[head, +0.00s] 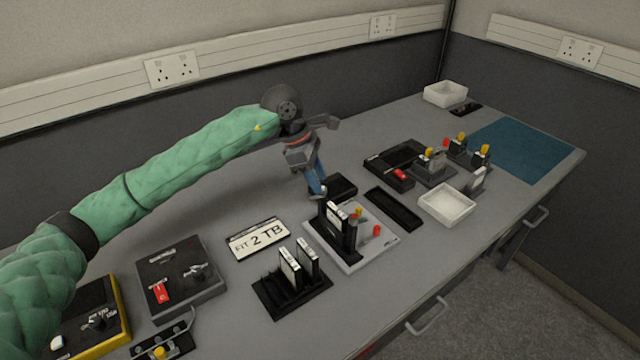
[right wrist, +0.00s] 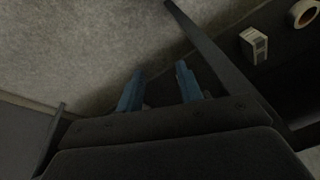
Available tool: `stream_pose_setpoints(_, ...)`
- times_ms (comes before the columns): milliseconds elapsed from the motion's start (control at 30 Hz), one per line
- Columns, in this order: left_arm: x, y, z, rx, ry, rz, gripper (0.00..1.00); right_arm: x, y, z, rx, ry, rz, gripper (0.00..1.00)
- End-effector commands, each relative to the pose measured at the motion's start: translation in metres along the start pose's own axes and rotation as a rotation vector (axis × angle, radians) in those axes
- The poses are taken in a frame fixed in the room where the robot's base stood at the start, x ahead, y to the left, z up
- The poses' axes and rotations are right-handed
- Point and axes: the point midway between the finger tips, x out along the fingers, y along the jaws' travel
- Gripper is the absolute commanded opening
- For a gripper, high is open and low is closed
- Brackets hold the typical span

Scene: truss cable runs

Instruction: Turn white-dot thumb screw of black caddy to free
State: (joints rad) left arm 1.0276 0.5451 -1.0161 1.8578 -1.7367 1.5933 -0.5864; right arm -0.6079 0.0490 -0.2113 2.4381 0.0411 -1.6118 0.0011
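My left gripper (head: 318,194) reaches down to the bench from the upper left, its blue fingers close together in the head view. Its tips are beside a small black block (head: 343,187), and I cannot tell if they touch it. Several dark units stand on the bench; one black box (head: 396,158) with a red part is at the centre right. I cannot make out a white dot or tell which unit is the black caddy. My right gripper (right wrist: 158,70) shows in the right wrist view with its blue fingers apart and nothing between them.
A grey dock (head: 378,252) holding a black upright unit stands in front of the left gripper. A black rack (head: 268,298) holds white-faced drives. The blue mat (head: 520,149) is clear.

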Motion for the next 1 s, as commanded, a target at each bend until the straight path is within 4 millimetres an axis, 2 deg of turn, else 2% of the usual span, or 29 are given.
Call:
stream_pose_setpoints(200, -0.033, 0.000, -0.001, 0.002, 0.001, 0.003, 0.40, 0.025, -0.008, -0.002, -0.012, 0.027, -0.022, 0.36)
stream_pose_setpoints(400, -0.053, 0.000, -0.001, 0.001, 0.001, 0.001, 0.40, 0.032, -0.014, -0.006, -0.029, 0.055, -0.033, 0.36)
stream_pose_setpoints(833, -0.059, 0.000, 0.000, 0.001, 0.000, 0.000, 0.40, 0.032, -0.016, -0.008, -0.019, 0.058, -0.040, 0.36)
stream_pose_setpoints(933, -0.065, 0.000, 0.003, 0.001, 0.000, 0.000, 0.40, 0.041, -0.013, -0.008, -0.018, 0.049, -0.034, 0.36)
stream_pose_setpoints(1000, -0.073, 0.000, 0.006, 0.001, 0.000, 0.000, 0.40, 0.053, -0.010, -0.008, -0.015, 0.037, -0.026, 0.36)
